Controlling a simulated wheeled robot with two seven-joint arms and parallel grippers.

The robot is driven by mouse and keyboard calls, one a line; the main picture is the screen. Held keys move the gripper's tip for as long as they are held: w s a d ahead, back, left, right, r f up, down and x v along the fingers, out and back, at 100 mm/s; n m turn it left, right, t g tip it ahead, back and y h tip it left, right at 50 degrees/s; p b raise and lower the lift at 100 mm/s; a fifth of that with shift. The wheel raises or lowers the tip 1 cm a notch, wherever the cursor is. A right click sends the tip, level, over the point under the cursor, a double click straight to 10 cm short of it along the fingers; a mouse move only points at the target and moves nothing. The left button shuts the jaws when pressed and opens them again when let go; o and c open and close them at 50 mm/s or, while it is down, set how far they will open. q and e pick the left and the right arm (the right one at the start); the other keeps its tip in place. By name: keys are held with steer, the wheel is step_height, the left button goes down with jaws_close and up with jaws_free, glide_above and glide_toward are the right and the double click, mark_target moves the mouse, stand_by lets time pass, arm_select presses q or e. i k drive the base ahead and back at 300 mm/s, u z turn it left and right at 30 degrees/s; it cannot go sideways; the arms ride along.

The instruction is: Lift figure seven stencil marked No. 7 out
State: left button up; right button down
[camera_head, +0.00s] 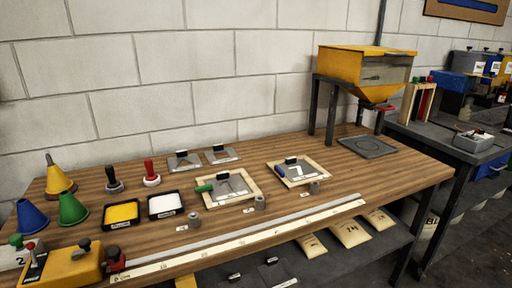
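A grey plate with a white mark like a 7 and a dark knob, which looks like the figure seven stencil (296,172), lies inside a light wooden frame (317,180) on the workbench, right of centre. Its No. 7 marking is too small to read for sure. A second wooden frame (225,206) to its left holds another grey plate with a dark knob; a green-handled item lies at its left edge. Two more grey plates with dark knobs, a left one (184,161) and a right one (221,155), lie behind the frames. Neither of my grippers is in view.
The wooden workbench (390,173) also holds cones, a yellow tray (121,214), a white tray (165,205) and small grey weights. A long pale ruler (240,242) runs along the front. A yellow hopper (365,66) stands at the back right over a dark plate.

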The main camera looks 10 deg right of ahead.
mark_target(292, 175)
steer(key=k, duration=0.5)
steer(key=z, duration=1.75)
steer(key=i, duration=1.5)
steer(key=u, duration=1.9)
